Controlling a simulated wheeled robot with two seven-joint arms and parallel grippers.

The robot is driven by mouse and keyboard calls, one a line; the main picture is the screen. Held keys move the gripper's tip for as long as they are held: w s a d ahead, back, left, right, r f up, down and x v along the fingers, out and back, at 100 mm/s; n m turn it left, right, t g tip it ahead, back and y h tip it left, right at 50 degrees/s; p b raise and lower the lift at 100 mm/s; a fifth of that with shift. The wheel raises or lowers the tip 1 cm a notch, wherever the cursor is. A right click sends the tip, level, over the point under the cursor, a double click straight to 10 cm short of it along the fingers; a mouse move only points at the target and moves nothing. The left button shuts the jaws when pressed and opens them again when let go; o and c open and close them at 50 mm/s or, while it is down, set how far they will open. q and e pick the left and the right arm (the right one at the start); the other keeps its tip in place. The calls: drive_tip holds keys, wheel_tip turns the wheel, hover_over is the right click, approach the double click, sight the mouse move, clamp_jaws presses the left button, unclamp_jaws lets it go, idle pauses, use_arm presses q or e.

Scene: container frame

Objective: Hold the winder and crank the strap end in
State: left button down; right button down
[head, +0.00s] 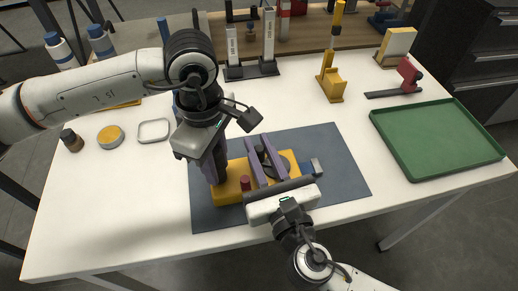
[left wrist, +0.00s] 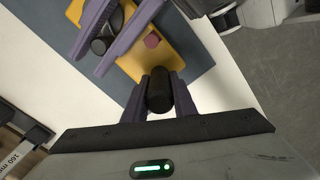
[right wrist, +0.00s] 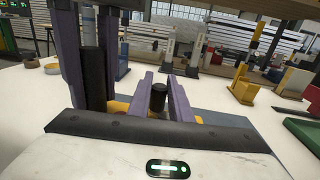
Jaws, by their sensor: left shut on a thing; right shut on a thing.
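The yellow winder (head: 232,190) lies on a dark grey mat, with a small dark red knob (head: 245,183) on top. It also shows in the left wrist view (left wrist: 187,45). A blue-grey piece, perhaps the strap end (head: 314,167), sticks out at its right. My left gripper (left wrist: 158,98) is shut on an upright black grip (left wrist: 160,88) at the winder's left end. My right gripper (right wrist: 160,92) is shut on a black cylinder (right wrist: 158,100), seemingly the crank knob, above the winder. Fingers hide much of the crank and the strap.
The grey mat (head: 345,180) lies on a white table. A green tray (head: 437,140) stands at the right. A yellow stand (head: 331,85) and a red tool (head: 405,76) are behind.

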sight(260, 147)
drive_tip(key=shift+w+m+h, duration=0.15)
drive_tip(key=shift+m+h, duration=0.35)
drive_tip(key=shift+h, duration=0.1)
drive_tip(key=shift+d+h, duration=0.1)
drive_tip(key=shift+h, duration=0.2)
drive_tip(key=c, duration=1.6)
unclamp_jaws()
wheel_tip(260, 147, up, 10)
